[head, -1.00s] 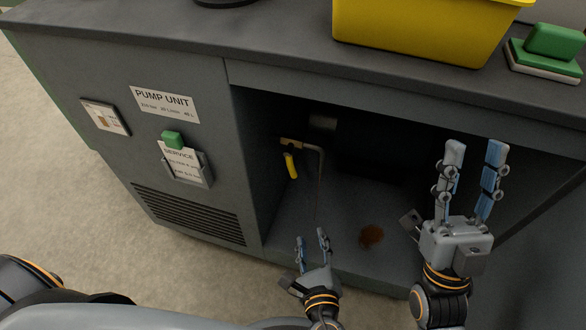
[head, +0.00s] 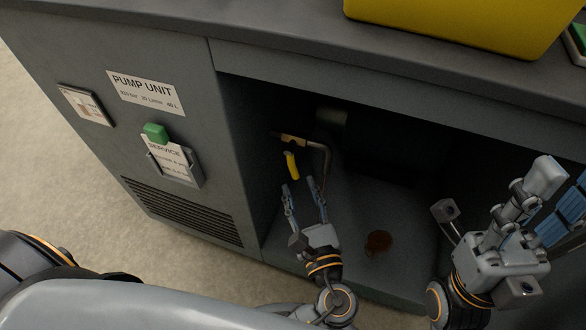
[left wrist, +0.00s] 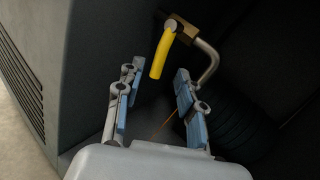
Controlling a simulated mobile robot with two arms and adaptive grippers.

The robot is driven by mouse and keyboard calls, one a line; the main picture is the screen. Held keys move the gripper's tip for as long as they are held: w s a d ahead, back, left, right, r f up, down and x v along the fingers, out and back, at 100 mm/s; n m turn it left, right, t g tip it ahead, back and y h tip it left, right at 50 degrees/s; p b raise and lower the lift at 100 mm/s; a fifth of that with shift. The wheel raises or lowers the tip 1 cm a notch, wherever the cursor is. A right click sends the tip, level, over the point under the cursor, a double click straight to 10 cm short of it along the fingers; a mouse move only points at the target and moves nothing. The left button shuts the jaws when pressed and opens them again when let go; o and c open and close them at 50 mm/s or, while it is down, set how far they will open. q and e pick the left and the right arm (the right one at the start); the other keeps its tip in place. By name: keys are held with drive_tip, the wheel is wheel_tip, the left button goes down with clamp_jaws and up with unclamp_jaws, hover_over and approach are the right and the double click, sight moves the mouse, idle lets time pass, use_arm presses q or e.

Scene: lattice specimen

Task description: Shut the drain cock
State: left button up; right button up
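The drain cock (head: 292,140) is a brass valve with a yellow lever (head: 291,165) inside the open bay of the pump unit. The lever hangs down, slightly tilted. A bent metal pipe (head: 327,160) runs from the valve's right side and turns down. My left gripper (head: 299,186) is open just below the lever. In the left wrist view the lever (left wrist: 161,55) shows ahead, between the open fingertips (left wrist: 156,74), with no clear contact. A thin orange-brown line (left wrist: 165,125) runs below the pipe. My right gripper (head: 560,190) is open and empty at the right, partly cut off.
A brown puddle (head: 379,242) lies on the bay floor. The bay's left wall (head: 250,165) is close to my left gripper. A yellow bin (head: 450,22) stands on the top. A service card holder (head: 172,160) and vent slats (head: 185,210) are on the front panel.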

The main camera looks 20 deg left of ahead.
sight(294, 171)
use_arm(q)
drive_tip(key=b+x, duration=0.1)
drive_tip(key=x, duration=0.5)
drive_tip(key=shift+w+a, duration=0.2)
drive_tip(key=shift+w, duration=0.15)
